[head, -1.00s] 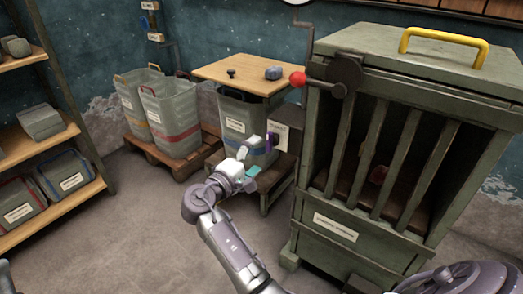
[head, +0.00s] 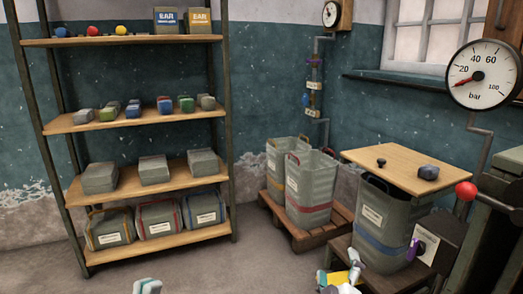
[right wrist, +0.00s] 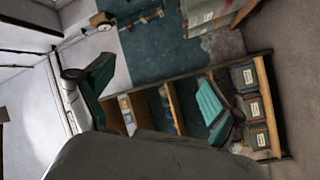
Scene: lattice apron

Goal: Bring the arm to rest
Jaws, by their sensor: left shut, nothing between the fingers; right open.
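My left gripper (head: 147,287) shows only as a small pale tip at the bottom edge of the head view, over the floor, shut and empty. My right gripper (head: 340,282) is at the bottom edge of the head view, in front of the low wooden stand. A yellow patch shows at it; I cannot tell what that is. In the right wrist view its two teal-padded fingers (right wrist: 156,92) are spread wide, with nothing between them. Most of both arms is out of view.
A shelf rack (head: 152,119) with boxes and small parts stands at the left. Grey bins (head: 310,190) stand on a pallet. A wooden board (head: 408,168) lies over another bin, beside a red-knobbed lever (head: 466,191). Open floor (head: 215,268) lies in front.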

